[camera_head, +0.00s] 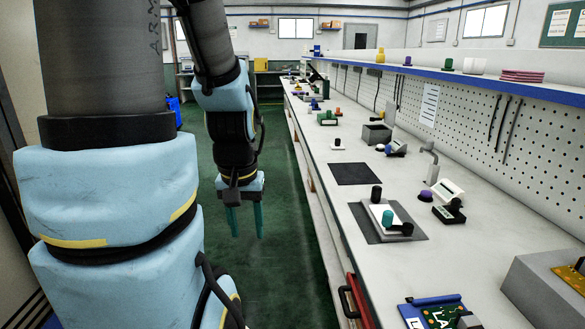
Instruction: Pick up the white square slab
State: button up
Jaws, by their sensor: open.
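A white square slab (374,211) lies on a dark grey mat (417,235) on the long workbench, right of the picture's middle. A black cylinder (376,194), a teal cylinder (388,217) and a black piece (404,229) stand at or on it and hide parts of it. My gripper (246,222) hangs pointing down over the green floor, left of the bench and apart from the slab. Its two teal fingers are spread and nothing is between them.
The bench edge (318,178) lies between my gripper and the slab. An empty dark mat (355,173) lies farther back. A pegboard wall (455,118) runs behind.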

aim_at(338, 145)
jog(key=i, duration=2.05)
jog(key=i+z, duration=0.15)
jog(key=i, duration=0.4)
jog(key=i+j+z, duration=0.15)
jog(key=i, duration=0.4)
